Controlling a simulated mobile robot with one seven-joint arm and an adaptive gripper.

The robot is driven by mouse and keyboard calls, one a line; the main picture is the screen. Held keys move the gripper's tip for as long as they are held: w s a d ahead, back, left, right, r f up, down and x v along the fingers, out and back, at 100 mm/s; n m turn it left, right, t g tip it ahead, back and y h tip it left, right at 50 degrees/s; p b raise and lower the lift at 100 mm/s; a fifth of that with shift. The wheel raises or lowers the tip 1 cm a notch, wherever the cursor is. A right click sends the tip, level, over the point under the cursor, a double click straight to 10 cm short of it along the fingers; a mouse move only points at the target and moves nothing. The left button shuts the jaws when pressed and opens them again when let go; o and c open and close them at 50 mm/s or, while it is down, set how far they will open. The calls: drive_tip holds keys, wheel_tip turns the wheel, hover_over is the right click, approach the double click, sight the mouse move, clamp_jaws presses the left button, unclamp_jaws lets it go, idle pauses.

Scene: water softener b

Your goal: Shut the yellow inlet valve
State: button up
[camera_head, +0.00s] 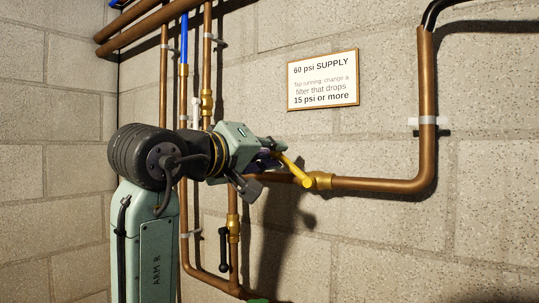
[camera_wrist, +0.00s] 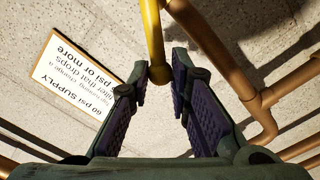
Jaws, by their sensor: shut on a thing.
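The yellow inlet valve's lever (camera_head: 294,170) slants up and left from the brass valve body (camera_head: 320,180) on the horizontal copper pipe. It stands at an angle to the pipe, not in line with it. My gripper (camera_head: 268,157) is at the lever's upper-left end, partly hidden by its own housing. In the wrist view the yellow lever (camera_wrist: 152,30) comes down from the top edge. Its end lies between the two dark fingertips of my gripper (camera_wrist: 161,88), which is shut on it. The valve body is not clearly visible in the wrist view.
Copper pipe (camera_head: 385,185) runs right, then up the block wall. A sign (camera_head: 323,78) reading 60 psi SUPPLY hangs above the valve. A black-handled valve (camera_head: 224,237) is on a vertical pipe below my gripper. Several vertical pipes stand behind my arm.

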drive_tip(key=shift+s+d+r, duration=0.45)
drive_tip(key=shift+d+r, duration=0.15)
drive_tip(key=shift+r, duration=0.25)
drive_tip(key=shift+s+d, duration=0.1)
drive_tip(key=shift+o, duration=0.5)
drive_tip(key=shift+s+d+r, duration=0.5)
drive_tip(key=shift+d+r, duration=0.05)
drive_tip(key=shift+d, duration=0.25)
drive_tip(key=shift+s, duration=0.1)
